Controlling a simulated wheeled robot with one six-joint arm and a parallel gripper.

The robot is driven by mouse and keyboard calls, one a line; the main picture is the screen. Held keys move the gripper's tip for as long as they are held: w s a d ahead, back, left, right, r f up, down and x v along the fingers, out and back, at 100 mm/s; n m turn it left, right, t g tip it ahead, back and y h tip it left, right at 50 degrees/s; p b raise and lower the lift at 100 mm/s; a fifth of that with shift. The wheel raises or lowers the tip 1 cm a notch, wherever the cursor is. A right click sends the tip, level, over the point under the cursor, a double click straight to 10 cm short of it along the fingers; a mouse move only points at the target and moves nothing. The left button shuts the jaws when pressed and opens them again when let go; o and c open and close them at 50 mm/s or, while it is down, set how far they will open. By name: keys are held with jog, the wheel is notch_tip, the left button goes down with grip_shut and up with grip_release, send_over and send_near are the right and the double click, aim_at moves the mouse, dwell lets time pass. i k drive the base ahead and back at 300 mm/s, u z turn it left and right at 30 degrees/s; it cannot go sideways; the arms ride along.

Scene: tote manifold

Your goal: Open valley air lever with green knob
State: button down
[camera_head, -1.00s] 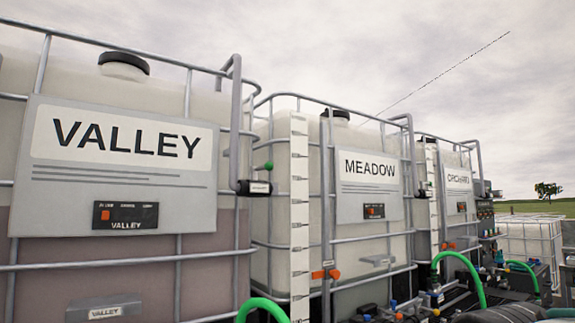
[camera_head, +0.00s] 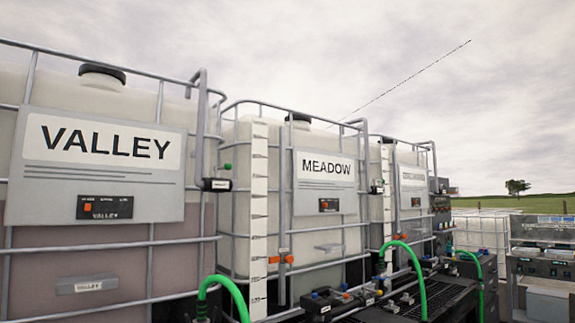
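The VALLEY tote (camera_head: 100,265) is at the left, a caged tank with a reddish-brown lower part and a grey sign plate (camera_head: 95,193). A small green knob (camera_head: 228,166) shows at the upper right of its cage, above a dark fitting (camera_head: 216,184) with a small white label too small to read. The fitting sits at the pipe (camera_head: 201,120) on the tote's right corner. Whether the lever is open or closed cannot be told. My gripper is not in view.
The MEADOW tote (camera_head: 325,230) stands right of VALLEY, with an orange handle (camera_head: 281,259) near its front. Another tote (camera_head: 408,205) is farther right. Green hoses (camera_head: 216,283) and dark equipment (camera_head: 400,300) fill the lower right. Grey machinery (camera_head: 540,262) stands at the far right.

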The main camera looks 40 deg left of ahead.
aim_at(228, 167)
jog(key=u, duration=0.05)
jog(key=i, duration=0.75)
jog(key=u, duration=0.75)
jog(key=i, duration=1.05)
jog(key=u, duration=0.9)
